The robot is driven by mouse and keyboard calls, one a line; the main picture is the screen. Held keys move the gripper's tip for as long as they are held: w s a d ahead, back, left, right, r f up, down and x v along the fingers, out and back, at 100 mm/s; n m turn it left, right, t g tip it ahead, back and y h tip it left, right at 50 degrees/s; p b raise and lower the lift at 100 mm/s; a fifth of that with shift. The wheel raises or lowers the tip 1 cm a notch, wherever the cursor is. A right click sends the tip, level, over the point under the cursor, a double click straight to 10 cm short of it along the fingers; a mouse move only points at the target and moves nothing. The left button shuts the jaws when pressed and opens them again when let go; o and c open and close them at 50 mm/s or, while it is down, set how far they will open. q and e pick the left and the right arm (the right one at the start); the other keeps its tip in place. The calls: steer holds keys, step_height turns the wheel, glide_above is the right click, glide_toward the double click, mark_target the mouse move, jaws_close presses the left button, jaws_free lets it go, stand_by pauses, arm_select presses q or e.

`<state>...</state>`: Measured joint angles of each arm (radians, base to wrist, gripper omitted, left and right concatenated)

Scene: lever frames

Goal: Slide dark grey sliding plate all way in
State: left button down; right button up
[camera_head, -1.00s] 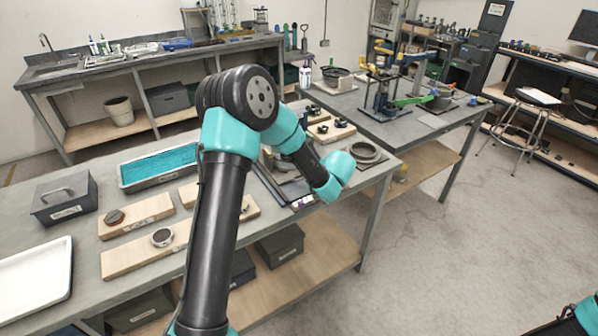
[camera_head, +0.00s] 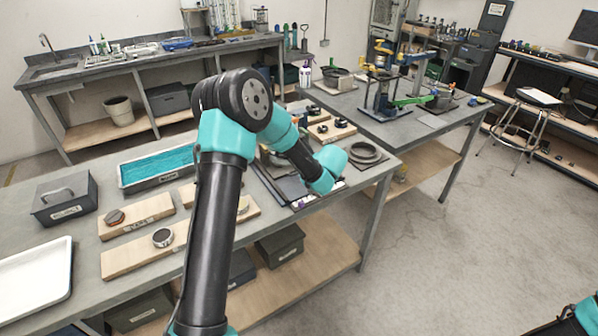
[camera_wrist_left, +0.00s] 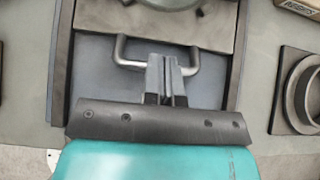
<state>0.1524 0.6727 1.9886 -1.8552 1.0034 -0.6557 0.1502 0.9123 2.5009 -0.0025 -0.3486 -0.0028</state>
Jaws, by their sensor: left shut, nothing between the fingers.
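The dark grey sliding plate (camera_wrist_left: 95,15) is at the top of the left wrist view, between two side rails, with a round part on it. A U-shaped metal handle (camera_wrist_left: 124,60) sticks out from its near edge. My left gripper (camera_wrist_left: 162,62) is shut and empty, its fingers overlapping the middle of the handle bar. I cannot tell whether they touch it. Smooth grey bed (camera_wrist_left: 90,75) shows between the rails on the near side of the plate. In the head view my left wrist covers much of the fixture (camera_head: 272,180) and hides the gripper. My right gripper is out of view.
A round ring on a square base (camera_wrist_left: 302,95) stands right of the fixture; it also shows in the head view (camera_head: 366,153). Wooden boards (camera_head: 150,215), a blue-filled tray (camera_head: 125,188) and a grey box (camera_head: 65,212) are left on the bench.

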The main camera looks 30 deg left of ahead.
arm_select(q)
steer(key=shift+w+a, duration=0.45)
steer(key=shift+a, duration=0.55)
steer(key=shift+w+a, duration=0.45)
steer(key=shift+a, duration=0.5)
steer(key=shift+w+a, duration=0.45)
steer(key=shift+a, duration=0.55)
steer(key=shift+d+f+v, duration=0.15)
steer(key=shift+f+v, duration=0.05)
steer(key=shift+v, duration=0.9)
steer(key=shift+d+f+v, duration=0.2)
steer(key=shift+v, duration=0.9)
steer(key=shift+d+f+v, duration=0.15)
steer(key=shift+f+v, duration=0.1)
steer(key=shift+v, duration=0.9)
steer(key=shift+s, duration=0.15)
